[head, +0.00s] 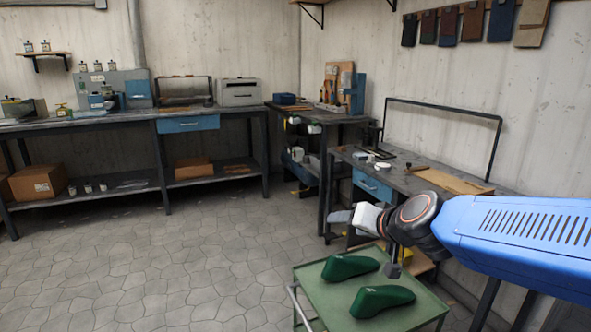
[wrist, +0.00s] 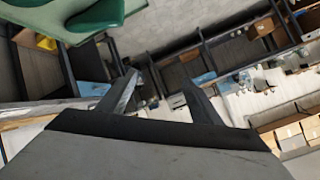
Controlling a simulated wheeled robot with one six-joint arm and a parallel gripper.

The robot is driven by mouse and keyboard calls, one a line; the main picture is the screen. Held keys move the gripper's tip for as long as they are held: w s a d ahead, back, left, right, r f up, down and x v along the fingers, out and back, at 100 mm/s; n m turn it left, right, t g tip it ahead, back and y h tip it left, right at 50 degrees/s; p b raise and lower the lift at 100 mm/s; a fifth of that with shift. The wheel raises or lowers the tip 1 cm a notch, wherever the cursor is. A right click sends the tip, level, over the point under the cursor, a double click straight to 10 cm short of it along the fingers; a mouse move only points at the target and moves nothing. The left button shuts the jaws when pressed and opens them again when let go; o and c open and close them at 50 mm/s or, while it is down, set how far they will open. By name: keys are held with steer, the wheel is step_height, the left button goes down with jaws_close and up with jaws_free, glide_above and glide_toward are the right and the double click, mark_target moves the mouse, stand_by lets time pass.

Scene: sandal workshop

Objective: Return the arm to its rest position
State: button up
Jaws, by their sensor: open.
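My arm, with its blue link, reaches in from the right of the head view, over the green cart. My gripper (wrist: 160,84) shows in the wrist view with its two dark fingers spread apart. I see nothing between the fingers. In the head view the end of the arm is small and partly dark, so its fingers are hard to make out. Two green shoe lasts (head: 350,266) (head: 381,300) lie on the cart top below the arm. A green last (wrist: 97,14) also shows at the top left of the wrist view, apart from the fingers.
The green cart (head: 319,304) stands in front. A workbench (head: 412,184) with a dark frame is behind the arm along the right wall. A long bench (head: 135,116) with machines lines the back wall. The stone floor (head: 190,255) at left is clear.

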steer(key=s+d+f+g+h, duration=0.1)
steer(key=s+d+f+g, duration=0.1)
steer(key=s+d, duration=0.3)
steer(key=s+d+f+n+g+h, duration=0.1)
steer(key=s+d+f, duration=0.3)
steer(key=s, duration=0.7)
steer(key=s+d+f+n+g+h, duration=0.1)
steer(key=s+d+f+g+h, duration=0.1)
steer(key=s+d, duration=0.4)
steer(key=s+f+g, duration=0.1)
steer(key=s+f, duration=0.1)
steer(key=s, duration=0.1)
steer(key=shift+d+h, duration=0.3)
